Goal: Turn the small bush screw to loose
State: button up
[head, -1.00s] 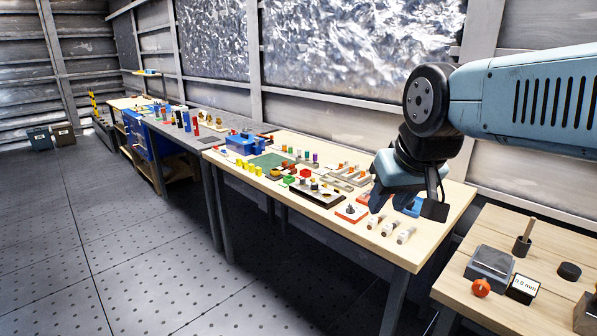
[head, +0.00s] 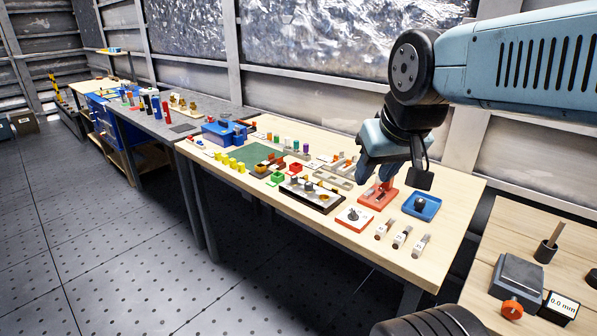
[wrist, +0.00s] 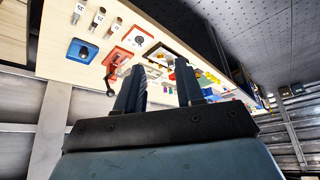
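I cannot tell for sure which part is the small bush screw. A red fixture (head: 377,196) with an upright part stands on the wooden bench, just below my gripper (head: 378,176). It also shows in the wrist view (wrist: 113,60), left of my fingers. A red-edged white plate with a dark knob (head: 353,216) lies in front of it. A blue tray with a dark round part (head: 421,206) lies to its right. In the wrist view, the fingers of my gripper (wrist: 160,85) are apart with nothing visible between them. The fingertips are partly hidden in the head view.
Several labelled pale pieces (head: 402,237) lie near the bench's front edge. A dark tray with metal parts (head: 311,194) and grey brackets (head: 334,173) lie to the left. A side table at right holds a grey box (head: 518,277) and a 0.0 mm display (head: 562,307).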

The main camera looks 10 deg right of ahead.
jog(key=w+d+r+m+g, duration=0.1)
jog(key=w+r+m+g, duration=0.2)
jog(key=w, duration=1)
jog(key=m+g, duration=0.3)
jog(key=m, duration=0.5)
send_over(305, 178)
notch_tip(305, 178, down, 17)
jog(key=f, duration=0.9)
jog(key=w+f, duration=0.1)
jog(key=f, duration=0.3)
jog(key=shift+d+f, duration=0.2)
jog(key=shift+f, duration=0.05)
grip_shut()
